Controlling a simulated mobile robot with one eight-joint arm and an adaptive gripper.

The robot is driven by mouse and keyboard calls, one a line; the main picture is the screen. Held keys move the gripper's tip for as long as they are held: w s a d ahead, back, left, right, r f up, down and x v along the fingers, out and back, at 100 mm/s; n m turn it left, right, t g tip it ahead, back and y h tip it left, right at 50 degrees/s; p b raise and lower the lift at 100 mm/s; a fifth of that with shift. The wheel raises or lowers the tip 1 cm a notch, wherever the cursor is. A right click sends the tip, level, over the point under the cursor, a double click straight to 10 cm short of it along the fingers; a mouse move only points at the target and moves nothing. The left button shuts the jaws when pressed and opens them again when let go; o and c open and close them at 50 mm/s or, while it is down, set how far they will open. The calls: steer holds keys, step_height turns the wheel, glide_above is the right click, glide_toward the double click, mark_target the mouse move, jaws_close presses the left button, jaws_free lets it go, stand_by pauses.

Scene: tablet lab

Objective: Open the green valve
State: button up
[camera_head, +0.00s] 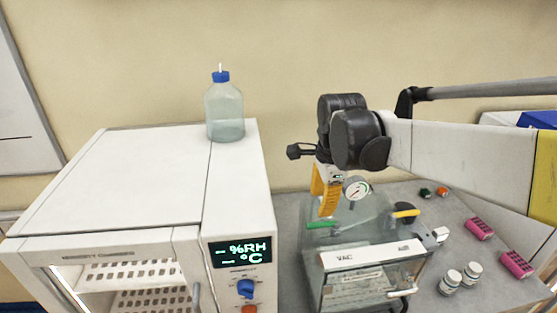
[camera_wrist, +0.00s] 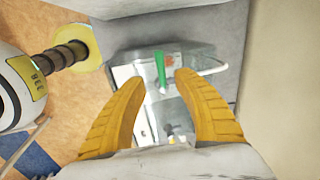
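The green valve (camera_head: 320,224) is a small lever handle at the top left of a clear vacuum chamber (camera_head: 345,257) marked VAC. In the wrist view the green valve (camera_wrist: 160,68) lies ahead, between my fingertips in the picture and pointing roughly up and down. My gripper (camera_head: 325,212) has yellow fingers that point down just above the green handle in the head view. The wrist view shows my gripper (camera_wrist: 158,80) open, with a wide gap and nothing held. The exact height between fingertips and handle is hard to tell.
A yellow valve handle (camera_head: 405,213) and a pressure gauge (camera_head: 356,188) sit on the chamber's right and middle. A white humidity chamber (camera_head: 150,190) stands close on the left, with a blue-capped bottle (camera_head: 225,112) on top. Pink racks (camera_head: 479,228) and small jars (camera_head: 450,282) lie right.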

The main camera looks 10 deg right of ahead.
mark_target(316, 224)
steer(key=f, duration=0.3)
steer(key=w+f, duration=0.1)
steer(key=f, duration=0.2)
steer(key=w+f+b, duration=0.1)
steer(key=f, duration=0.3)
steer(key=shift+f, duration=0.1)
jaws_close()
